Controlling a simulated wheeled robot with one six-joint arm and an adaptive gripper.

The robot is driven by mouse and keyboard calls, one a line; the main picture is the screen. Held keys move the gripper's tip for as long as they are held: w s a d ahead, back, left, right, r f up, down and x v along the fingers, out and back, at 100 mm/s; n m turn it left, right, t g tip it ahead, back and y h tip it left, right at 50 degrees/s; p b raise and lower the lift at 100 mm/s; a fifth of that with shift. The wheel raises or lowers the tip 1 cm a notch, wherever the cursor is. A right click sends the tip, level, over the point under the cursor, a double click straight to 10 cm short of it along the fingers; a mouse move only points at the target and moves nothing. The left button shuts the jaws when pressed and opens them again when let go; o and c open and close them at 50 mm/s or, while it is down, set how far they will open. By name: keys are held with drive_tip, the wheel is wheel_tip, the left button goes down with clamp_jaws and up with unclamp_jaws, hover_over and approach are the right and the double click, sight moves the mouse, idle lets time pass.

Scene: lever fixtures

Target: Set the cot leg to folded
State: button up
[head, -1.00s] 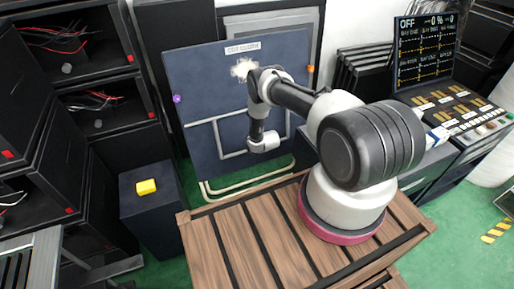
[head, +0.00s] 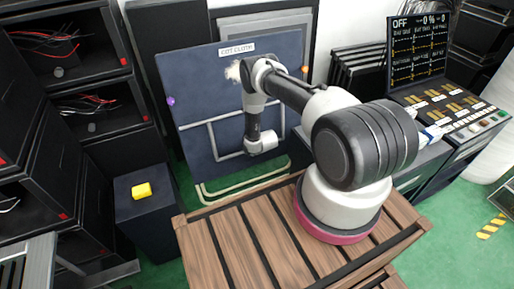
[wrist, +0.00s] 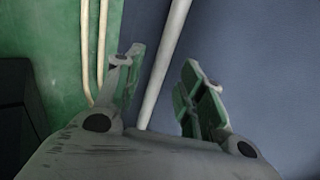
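The cot leg (head: 213,140) is a grey tube frame lying against the dark blue cot panel (head: 200,85), which stands upright with a label at its top. My arm hangs in front of the panel, its wrist over the right part of the tube frame. My gripper fingers cannot be made out in the head view. In the wrist view my gripper (wrist: 160,85) is open. A pale grey tube of the leg (wrist: 164,65) shows between the two fingers, with a visible gap to each. I cannot tell how deep it sits between them.
Cream floor tubes (head: 235,187) lie below the panel. A control console (head: 455,110) is to the right. A slatted wooden top (head: 220,245) lies under my arm.

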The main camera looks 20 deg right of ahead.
drive_tip(key=v, duration=0.8)
drive_tip(key=shift+s+r, duration=0.1)
drive_tip(key=shift+s, duration=0.05)
